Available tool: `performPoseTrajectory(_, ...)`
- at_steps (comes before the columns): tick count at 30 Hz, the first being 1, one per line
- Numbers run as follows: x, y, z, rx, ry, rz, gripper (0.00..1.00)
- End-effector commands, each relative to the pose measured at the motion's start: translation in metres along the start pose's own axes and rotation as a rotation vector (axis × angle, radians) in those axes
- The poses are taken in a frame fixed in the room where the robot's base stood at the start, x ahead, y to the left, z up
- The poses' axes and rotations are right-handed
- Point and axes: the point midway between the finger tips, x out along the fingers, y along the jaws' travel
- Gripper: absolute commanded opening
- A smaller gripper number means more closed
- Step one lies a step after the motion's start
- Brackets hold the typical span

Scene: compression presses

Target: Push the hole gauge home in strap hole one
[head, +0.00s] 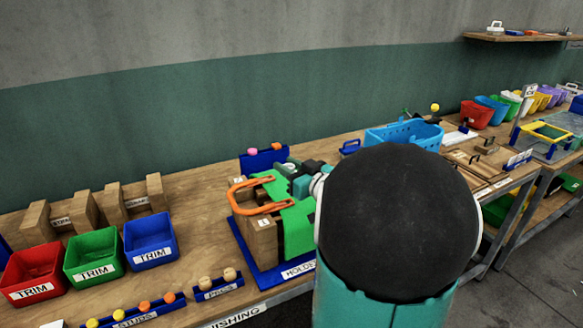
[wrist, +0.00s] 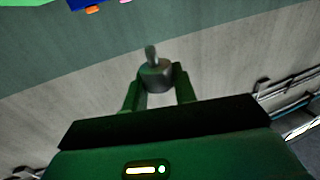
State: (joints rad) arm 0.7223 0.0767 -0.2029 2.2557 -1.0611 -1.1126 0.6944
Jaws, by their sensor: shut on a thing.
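My gripper (wrist: 158,80) has its two green fingers closed on a grey cylinder with a thin pin, which I take for the hole gauge (wrist: 152,56). The pin points away from the gripper, and the wrist view shows nothing around its tip. In the head view my gripper (head: 302,182) is partly hidden by my arm, beside a holder (head: 263,276) with a blue base. An orange looped strap (head: 247,184) lies over the holder's wooden block and green parts. I cannot make out strap hole one or the gauge in the head view.
Red (head: 33,272), green (head: 93,255) and blue (head: 150,241) trim bins stand at the left. A studs rack (head: 135,311) and pegs rack (head: 217,287) sit at the front edge. A blue rack (head: 262,160) is behind the holder. A light-blue basket (head: 404,134) is beyond my arm.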

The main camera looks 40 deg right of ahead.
Motion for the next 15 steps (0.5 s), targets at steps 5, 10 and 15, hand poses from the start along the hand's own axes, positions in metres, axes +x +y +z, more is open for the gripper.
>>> performPoseTrajectory(5,-0.0018,-0.0055,0.0013,-0.001,0.001,-0.006,0.04)
performPoseTrajectory(10,-0.0015,-0.0057,0.0012,-0.001,0.001,-0.005,0.04)
performPoseTrajectory(15,-0.0007,-0.0070,0.0071,0.001,-0.001,-0.006,0.04)
